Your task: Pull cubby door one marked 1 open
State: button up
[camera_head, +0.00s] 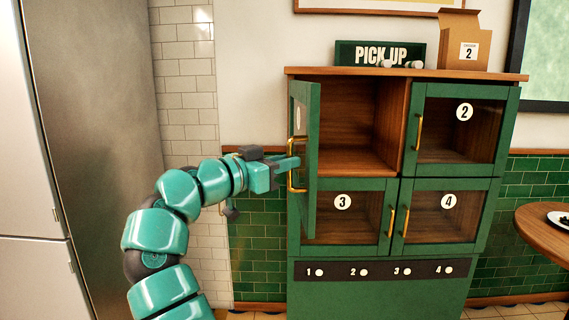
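Cubby door one (312,210) stands swung out wide on the left of the green cabinet, seen nearly edge-on. Its number shows only as a thin sliver on its outer face. The upper left cubby (355,115) behind it is uncovered, with an empty-looking wooden inside. The door's brass handle (291,180) is on its left face. My gripper (292,162) reaches in from the left, with its teal fingertips at the handle. The fingertips are small and partly overlap the handle, so their grip on it is unclear.
Doors two (464,111), three (342,201) and four (448,201) are shut. A button panel (376,270) is below. A PICK UP sign (376,53) and a paper bag (466,40) stand on top. A steel fridge (95,130) is left, a round table (545,225) right.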

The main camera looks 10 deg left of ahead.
jog(key=o, duration=0.4)
jog(key=shift+w, duration=0.3)
jog(key=shift+c, duration=0.2)
jog(key=shift+o, duration=0.2)
jog(key=shift+w+a+f, duration=0.1)
jog(key=shift+w+f, duration=0.05)
jog(key=shift+s, duration=0.2)
jog(key=v, duration=1.7)
jog(key=shift+s, duration=0.2)
